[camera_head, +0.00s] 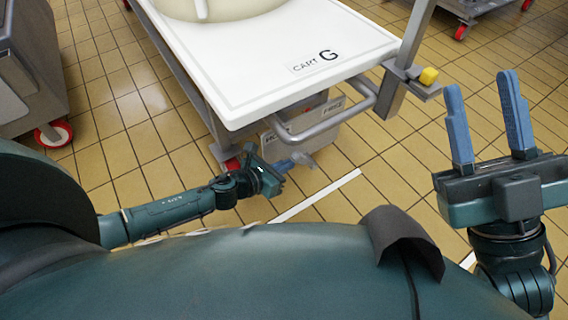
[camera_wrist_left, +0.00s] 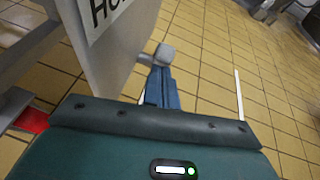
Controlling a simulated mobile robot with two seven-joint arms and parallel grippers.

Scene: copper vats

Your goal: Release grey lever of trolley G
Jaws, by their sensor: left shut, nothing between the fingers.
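Trolley G (camera_head: 250,62) has a white top with a "CART G" label and stands ahead of me. Its grey lever (camera_head: 303,159) sticks out low, below the push handle; the lever's rounded grey end (camera_wrist_left: 165,52) also shows in the left wrist view. My left gripper (camera_head: 292,163) is low beside the trolley's front end. Its blue fingers (camera_wrist_left: 161,75) are shut with nothing between them, and their tips are right at the lever's end; I cannot tell whether they touch. My right gripper (camera_head: 480,82) is open and empty, held up at the right, away from the trolley.
A grey tubular handle (camera_head: 322,127) and a metal post with a yellow knob (camera_head: 429,76) are at the trolley's near right corner. A red caster (camera_head: 232,164) is beside my left gripper. Another grey cart (camera_head: 30,70) stands left. The tiled floor at right is mostly clear.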

